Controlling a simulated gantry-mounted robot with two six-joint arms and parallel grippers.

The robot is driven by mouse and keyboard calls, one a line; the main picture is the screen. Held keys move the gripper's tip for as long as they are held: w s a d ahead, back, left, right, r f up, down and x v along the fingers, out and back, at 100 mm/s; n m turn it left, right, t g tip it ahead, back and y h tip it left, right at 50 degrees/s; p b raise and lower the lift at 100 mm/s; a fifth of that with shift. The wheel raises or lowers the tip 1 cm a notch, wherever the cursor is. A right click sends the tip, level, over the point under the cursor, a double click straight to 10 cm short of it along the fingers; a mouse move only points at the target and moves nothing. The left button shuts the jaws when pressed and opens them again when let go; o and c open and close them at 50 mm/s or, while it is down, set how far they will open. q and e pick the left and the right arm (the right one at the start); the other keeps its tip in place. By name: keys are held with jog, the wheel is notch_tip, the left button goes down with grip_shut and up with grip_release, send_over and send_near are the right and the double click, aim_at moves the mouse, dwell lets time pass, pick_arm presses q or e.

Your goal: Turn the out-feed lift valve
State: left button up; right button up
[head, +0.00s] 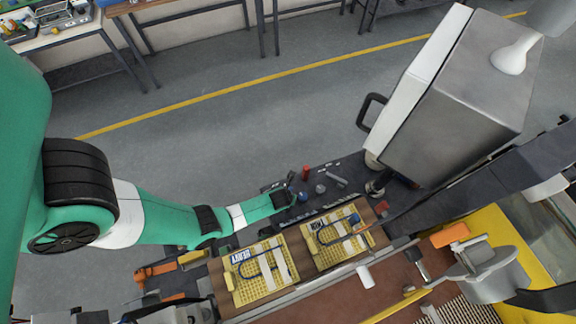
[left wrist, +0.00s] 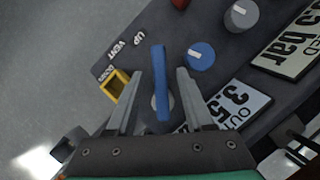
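A blue lever handle (left wrist: 160,82) stands on a round grey base on the dark panel, beside the printed words UP, VENT and DOWN, in the left wrist view. My left gripper (left wrist: 160,73) is open with one finger on each side of the lever, and a gap shows on both sides. In the head view my left gripper (head: 288,195) is at the left end of the dark control panel (head: 345,168); the lever is hard to make out there. My right gripper is not in view.
Close to the right finger is a blue round knob (left wrist: 201,56); a grey knob (left wrist: 241,15) and pressure plates (left wrist: 240,108) lie beyond. A yellow square-framed part (left wrist: 115,84) is by the left finger. Yellow trays (head: 260,272) sit in front of the panel; a grey box (head: 460,100) stands right.

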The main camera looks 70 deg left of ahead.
pick_arm(q)
grip_shut()
dwell(1.3)
